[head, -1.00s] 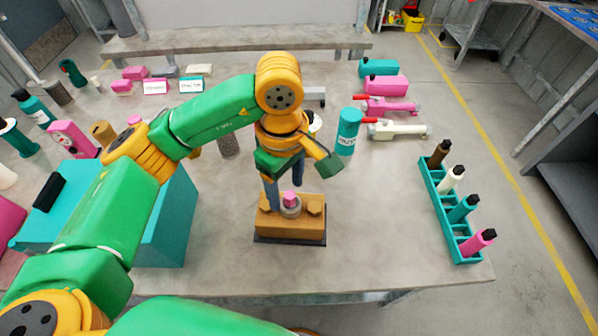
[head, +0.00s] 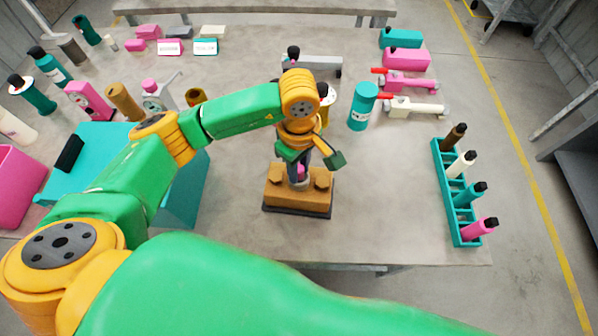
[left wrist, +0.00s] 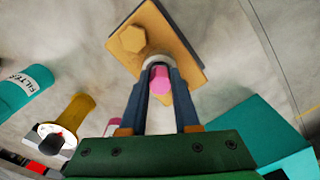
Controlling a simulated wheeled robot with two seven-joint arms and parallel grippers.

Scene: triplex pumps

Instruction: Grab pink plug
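The pink plug (head: 301,171) stands in a pale ring on a brown block (head: 297,200) with hexagonal knobs, on a dark base on the table. My left gripper (head: 302,165) points down over it. In the left wrist view the two dark blue fingers (left wrist: 161,72) lie on either side of the pink plug (left wrist: 160,84), with their tips reaching down by the ring. The gap is about as wide as the plug, and I cannot tell whether both fingers press on it. In the head view the fingers partly hide the plug. My right gripper is not in view.
A teal rack (head: 456,200) with several bottles stands at the right table edge. A teal cylinder (head: 363,107) stands behind the block. A teal box (head: 100,150) is to the left, partly behind my arm. Table right of the block is clear.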

